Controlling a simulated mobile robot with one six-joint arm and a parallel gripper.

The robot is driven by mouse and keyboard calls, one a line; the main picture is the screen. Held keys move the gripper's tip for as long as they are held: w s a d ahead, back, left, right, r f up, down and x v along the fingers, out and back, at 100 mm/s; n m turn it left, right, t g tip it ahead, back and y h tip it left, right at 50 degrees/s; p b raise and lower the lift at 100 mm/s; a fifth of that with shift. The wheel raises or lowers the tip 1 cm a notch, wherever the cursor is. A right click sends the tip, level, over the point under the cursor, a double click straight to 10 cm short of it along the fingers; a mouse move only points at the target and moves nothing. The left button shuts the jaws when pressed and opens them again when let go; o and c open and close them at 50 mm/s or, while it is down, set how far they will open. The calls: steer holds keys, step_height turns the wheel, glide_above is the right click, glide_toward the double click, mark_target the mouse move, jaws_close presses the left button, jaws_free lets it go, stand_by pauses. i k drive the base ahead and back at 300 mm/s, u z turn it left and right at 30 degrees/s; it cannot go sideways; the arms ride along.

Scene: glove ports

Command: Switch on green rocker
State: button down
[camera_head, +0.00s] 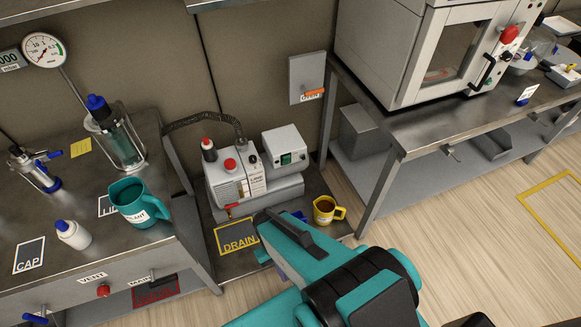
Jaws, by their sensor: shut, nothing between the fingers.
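The green rocker (286,159) is a small green switch in a dark frame on the front of a white box (283,138). The box stands on the low bench at the back, right of the pump (235,180). It is too small to tell which way the rocker is tipped. My teal and black arm reaches up from the bottom of the view and ends in front of the low bench, below and apart from the box.
A yellow mug (325,211) stands on the low bench, right of a yellow-framed DRAIN mark (238,237). A dark hose (205,117) arches over the pump. A grey wall box with an orange handle (313,93) is above.

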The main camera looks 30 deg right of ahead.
mark_target(286, 159)
steer(key=z, duration=0.1)
steer(key=k, duration=1.35)
steer(key=u, duration=0.95)
steer(key=i, duration=1.05)
steer(key=u, duration=0.1)
